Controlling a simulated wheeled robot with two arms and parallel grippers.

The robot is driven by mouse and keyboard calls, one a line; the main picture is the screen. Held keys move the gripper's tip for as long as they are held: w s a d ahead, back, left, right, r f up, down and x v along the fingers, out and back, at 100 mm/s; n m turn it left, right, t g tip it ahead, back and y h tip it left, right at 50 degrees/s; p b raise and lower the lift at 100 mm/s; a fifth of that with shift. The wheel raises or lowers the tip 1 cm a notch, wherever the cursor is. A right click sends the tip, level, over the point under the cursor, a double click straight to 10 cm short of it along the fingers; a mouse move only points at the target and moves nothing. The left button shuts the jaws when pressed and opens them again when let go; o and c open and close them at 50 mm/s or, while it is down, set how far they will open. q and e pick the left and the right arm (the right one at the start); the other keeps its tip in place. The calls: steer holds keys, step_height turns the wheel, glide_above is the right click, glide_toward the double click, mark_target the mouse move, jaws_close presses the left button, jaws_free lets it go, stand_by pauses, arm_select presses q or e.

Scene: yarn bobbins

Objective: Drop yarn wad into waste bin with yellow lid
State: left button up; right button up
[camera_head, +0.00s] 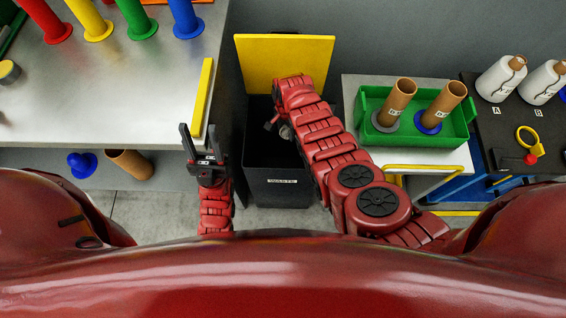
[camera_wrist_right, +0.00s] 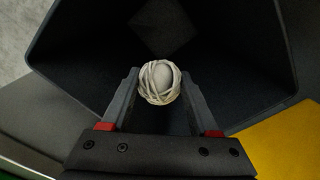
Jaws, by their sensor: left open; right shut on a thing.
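The black waste bin (camera_head: 281,187) stands on the floor between the tables, with a label on its front. Its yellow lid (camera_head: 285,62) is up at the back, and it also shows at lower right in the right wrist view (camera_wrist_right: 285,145). My right gripper (camera_wrist_right: 159,88) is shut on the whitish yarn wad (camera_wrist_right: 160,82), with the dark bin interior beyond it. In the head view my right arm reaches over the bin and hides part of the opening; the wad is barely visible there. My left gripper (camera_head: 195,148) is open and empty, left of the bin.
A metal table (camera_head: 120,100) with colored spools on it is at left. A green crate (camera_head: 380,137) with two brown cardboard tubes stands on a cart at right. White yarn bobbins (camera_head: 502,78) stand on a dark surface at far right. A brown tube (camera_head: 131,164) lies under the left table.

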steer(key=o, duration=1.4)
steer(key=shift+r, duration=0.15)
steer(key=shift+w+r+p, duration=0.1)
steer(key=shift+r+p, duration=0.2)
steer(key=shift+r, duration=0.3)
step_height(320, 180, up, 16)
steer(key=p, duration=0.2)
steer(key=shift+p, duration=0.3)
